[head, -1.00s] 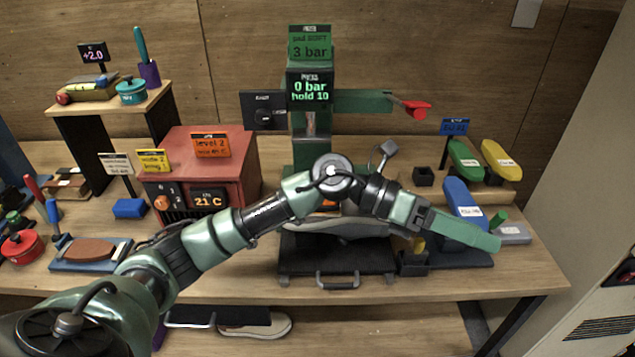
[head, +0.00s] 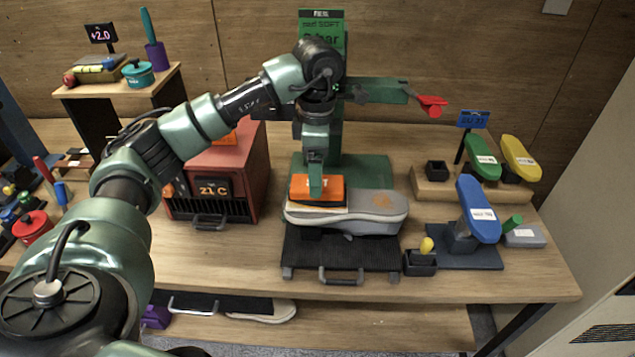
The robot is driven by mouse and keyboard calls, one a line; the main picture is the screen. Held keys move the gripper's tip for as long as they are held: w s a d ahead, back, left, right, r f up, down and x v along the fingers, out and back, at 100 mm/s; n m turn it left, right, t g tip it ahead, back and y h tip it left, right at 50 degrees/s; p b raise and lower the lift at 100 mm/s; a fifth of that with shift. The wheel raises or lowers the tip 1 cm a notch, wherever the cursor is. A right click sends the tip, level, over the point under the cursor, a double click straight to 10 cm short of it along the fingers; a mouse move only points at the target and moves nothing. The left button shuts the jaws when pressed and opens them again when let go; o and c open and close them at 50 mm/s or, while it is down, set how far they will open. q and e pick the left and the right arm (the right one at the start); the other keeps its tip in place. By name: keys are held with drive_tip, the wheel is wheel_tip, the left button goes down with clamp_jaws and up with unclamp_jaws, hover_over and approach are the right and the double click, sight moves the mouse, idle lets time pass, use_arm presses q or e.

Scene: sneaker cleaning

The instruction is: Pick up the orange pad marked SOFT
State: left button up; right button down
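The orange pad (head: 334,184) lies on top at the toe or left end of a grey sneaker (head: 375,203), under the green press. Its white lettering is partly covered, with only the last letters showing. My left gripper (head: 316,187) points straight down at the pad, with one finger in front of its near face. The other finger is hidden, so I cannot tell whether it grips the pad. My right gripper is out of view.
A black tray (head: 340,262) with a handle sits under the sneaker. A red oven (head: 250,175) stands to the left.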

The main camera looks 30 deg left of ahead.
use_arm(q)
drive_tip(key=shift+f, duration=1.4)
drive_tip(key=c, duration=1.7)
drive_tip(key=shift+r, duration=0.1)
